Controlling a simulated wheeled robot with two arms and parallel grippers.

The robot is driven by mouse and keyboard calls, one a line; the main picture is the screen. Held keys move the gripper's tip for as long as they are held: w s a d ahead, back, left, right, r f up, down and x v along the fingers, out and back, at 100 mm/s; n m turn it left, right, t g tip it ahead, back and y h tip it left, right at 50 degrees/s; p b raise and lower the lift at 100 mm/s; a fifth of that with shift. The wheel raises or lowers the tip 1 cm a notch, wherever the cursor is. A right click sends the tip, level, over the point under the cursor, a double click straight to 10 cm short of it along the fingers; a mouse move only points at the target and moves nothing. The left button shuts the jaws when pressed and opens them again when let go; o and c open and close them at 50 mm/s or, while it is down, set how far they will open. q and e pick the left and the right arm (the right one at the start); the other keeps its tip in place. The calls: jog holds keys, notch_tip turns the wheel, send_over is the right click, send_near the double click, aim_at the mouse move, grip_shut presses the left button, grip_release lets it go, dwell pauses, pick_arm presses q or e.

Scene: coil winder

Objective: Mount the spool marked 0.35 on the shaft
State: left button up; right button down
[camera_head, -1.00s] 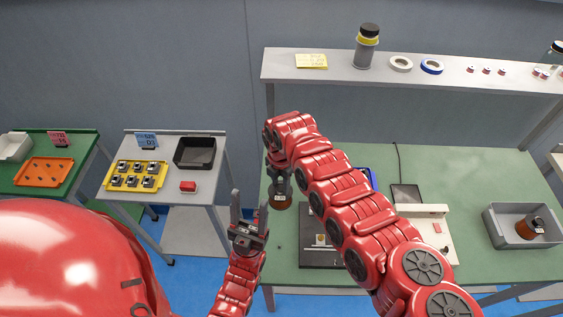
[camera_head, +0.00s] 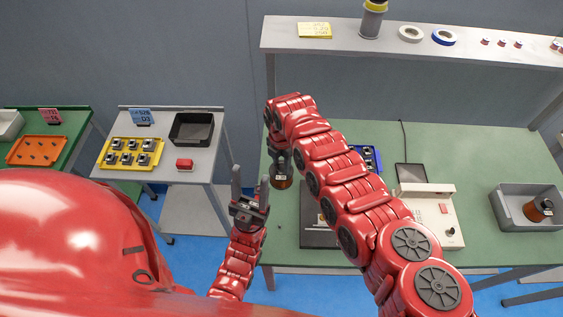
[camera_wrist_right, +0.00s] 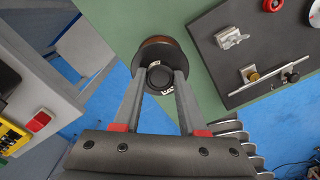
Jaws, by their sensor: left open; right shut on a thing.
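My right gripper (camera_wrist_right: 154,82) is shut on a spool (camera_wrist_right: 155,50) with copper-brown winding and a dark flange. A small white label shows on it, too small to read surely. In the head view the held spool (camera_head: 281,183) hangs over the left edge of the green bench. My left gripper (camera_head: 250,185) is open and empty, left of the held spool. A dark plate (camera_wrist_right: 265,50) with metal fittings and a bar (camera_wrist_right: 275,78) lies right of the spool in the wrist view; I cannot tell which part is the shaft. My right arm hides part of it in the head view.
A second spool (camera_head: 540,208) lies in a grey bin (camera_head: 505,215) at the bench's right. A beige control box (camera_head: 430,205) stands beside my right arm. A blue tray (camera_head: 372,157) lies behind the arm. Side tables hold a yellow tray (camera_head: 132,153) and black bin (camera_head: 192,129).

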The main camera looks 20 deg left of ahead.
dwell(0.3)
jog(key=shift+f, duration=0.2)
jog(key=shift+f+b, duration=0.1)
jog(key=shift+b, duration=0.25)
jog(key=shift+f+b, duration=0.45)
jog(key=shift+f, duration=0.25)
jog(key=shift+f+b, duration=1.5)
jog(key=shift+b, duration=0.35)
jog(key=shift+c, duration=1.9)
grip_release()
